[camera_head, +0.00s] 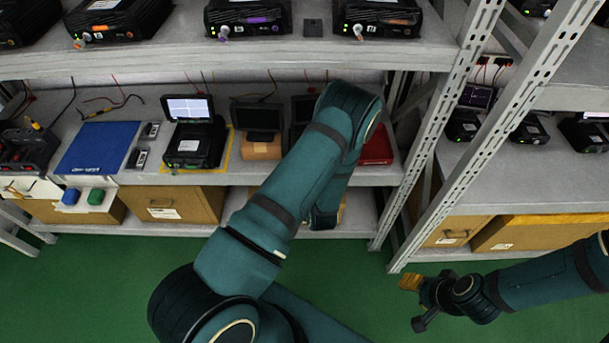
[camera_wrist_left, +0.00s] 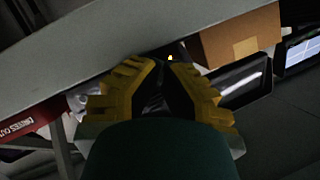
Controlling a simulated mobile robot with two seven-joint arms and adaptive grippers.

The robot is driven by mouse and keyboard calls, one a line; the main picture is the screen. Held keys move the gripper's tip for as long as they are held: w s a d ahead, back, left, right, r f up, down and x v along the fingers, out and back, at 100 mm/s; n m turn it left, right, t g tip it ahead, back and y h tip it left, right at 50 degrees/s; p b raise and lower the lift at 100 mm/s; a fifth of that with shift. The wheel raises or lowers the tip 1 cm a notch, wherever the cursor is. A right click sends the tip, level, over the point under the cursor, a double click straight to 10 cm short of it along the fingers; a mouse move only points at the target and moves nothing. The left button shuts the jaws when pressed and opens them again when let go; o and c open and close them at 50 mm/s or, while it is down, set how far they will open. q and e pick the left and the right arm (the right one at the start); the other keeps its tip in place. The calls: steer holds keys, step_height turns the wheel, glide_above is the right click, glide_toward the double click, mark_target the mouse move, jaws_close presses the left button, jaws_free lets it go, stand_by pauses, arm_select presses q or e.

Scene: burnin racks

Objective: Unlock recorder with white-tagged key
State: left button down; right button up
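A black recorder (camera_head: 195,143) with its lit screen raised stands on a yellow-edged patch of the middle shelf. More black recorders stand on the upper shelf, including one with a purple label (camera_head: 248,17) and one with an orange label (camera_head: 379,18). I cannot make out a white-tagged key. My left gripper is hidden behind my arm in the head view. In the left wrist view its yellow fingers (camera_wrist_left: 163,68) are apart, with a dark gap between the tips, close to a grey shelf edge. My right gripper (camera_head: 413,290) is over the green floor; its opening is unclear.
A blue mat (camera_head: 98,147) lies left of the lit recorder. A dark display (camera_head: 257,117) stands by a cardboard box (camera_head: 260,148). A red bin (camera_head: 376,146) is right of my left arm. A rack post (camera_head: 440,125) divides the shelves. The floor is clear.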

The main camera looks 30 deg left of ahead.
arm_select(q)
steer(key=shift+m+y, duration=0.6)
steer(key=shift+m, duration=0.3)
steer(key=c, duration=1.2)
jaws_free()
steer(key=shift+o, duration=0.2)
steer(key=v, duration=1.2)
steer(key=shift+w, duration=0.15)
steer(key=shift+d, duration=0.1)
